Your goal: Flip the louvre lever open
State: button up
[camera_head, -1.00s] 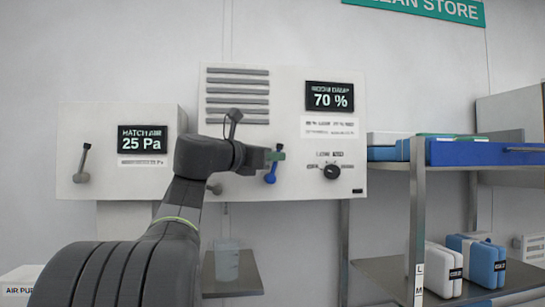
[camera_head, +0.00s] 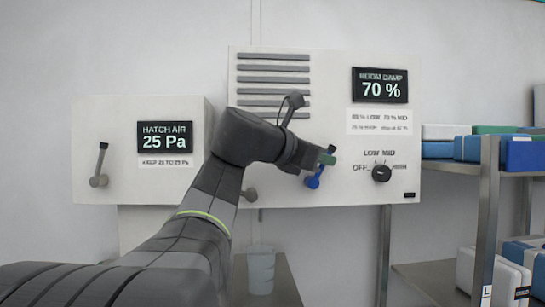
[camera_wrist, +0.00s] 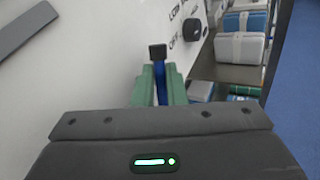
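A blue lever (camera_head: 314,178) is on the lower front of the wide white wall panel (camera_head: 335,65), below and right of its grey louvre slats (camera_head: 273,68). Its arm points up, tilted a little right. In the wrist view the blue lever (camera_wrist: 161,88) stands between my green fingertips and ends in a dark square knob (camera_wrist: 158,51). My gripper (camera_wrist: 160,82) appears shut on it, one finger close against each side. In the head view my gripper (camera_head: 327,158) partly hides the lever's upper part. I cannot read a label for this lever.
A grey lever (camera_head: 99,170) stands upright on the left hatch-air panel (camera_head: 88,120). A black dial (camera_head: 381,173) sits right of the blue lever. A metal shelf (camera_head: 486,215) with boxes stands at right.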

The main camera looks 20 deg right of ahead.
jog(key=shift+o, duration=0.7)
jog(key=shift+a, duration=0.1)
jog(key=b+v, duration=0.2)
jog(key=v, duration=1.1)
jog(key=shift+a, duration=0.35)
jog(key=shift+s+d+r, duration=0.1)
jog(key=p+x, duration=0.2)
jog(key=x, duration=1.1)
jog(key=shift+d, duration=0.4)
jog(key=shift+a, duration=0.15)
